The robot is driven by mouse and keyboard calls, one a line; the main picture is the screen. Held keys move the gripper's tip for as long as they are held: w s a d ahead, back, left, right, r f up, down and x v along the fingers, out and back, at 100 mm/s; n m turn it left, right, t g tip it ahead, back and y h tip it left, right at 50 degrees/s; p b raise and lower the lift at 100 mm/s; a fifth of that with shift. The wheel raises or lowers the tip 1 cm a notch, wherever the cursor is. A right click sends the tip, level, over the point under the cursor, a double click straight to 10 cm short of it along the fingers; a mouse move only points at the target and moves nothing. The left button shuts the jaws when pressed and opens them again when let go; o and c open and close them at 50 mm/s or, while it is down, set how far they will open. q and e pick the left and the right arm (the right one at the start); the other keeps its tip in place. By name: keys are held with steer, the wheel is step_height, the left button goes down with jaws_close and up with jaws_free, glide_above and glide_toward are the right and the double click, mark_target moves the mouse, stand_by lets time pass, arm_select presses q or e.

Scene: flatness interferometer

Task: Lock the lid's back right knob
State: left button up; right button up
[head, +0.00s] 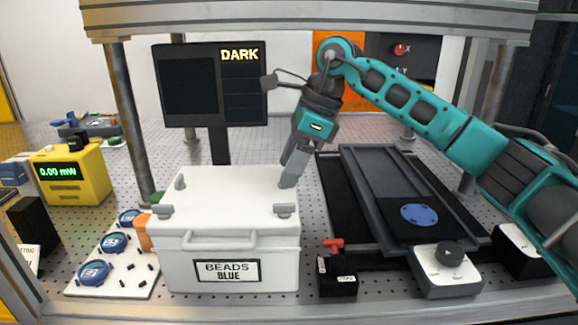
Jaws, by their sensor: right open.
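A white box labelled "BEADS BLUE" has a closed white lid (225,190) with grey knobs near its corners. The front left knob (163,210) and front right knob (284,210) lie crosswise. The back left knob (180,182) looks turned more front to back. My right gripper (289,178) points down at the lid's back right corner, its fingers around or just over the back right knob. The fingers hide that knob, so its angle and any contact cannot be told. My left gripper is out of view.
A dark monitor reading "DARK" (210,85) stands behind the box. A black stage with a grey rail (385,190) and a white dial unit (446,270) are at right. A white plate with blue discs (115,265) and a yellow meter (75,175) are at left. Frame posts flank the bench.

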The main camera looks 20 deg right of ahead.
steer(key=shift+w+a+f, duration=0.1)
steer(key=shift+a+f, duration=0.15)
steer(key=shift+f, duration=0.35)
steer(key=c, duration=1)
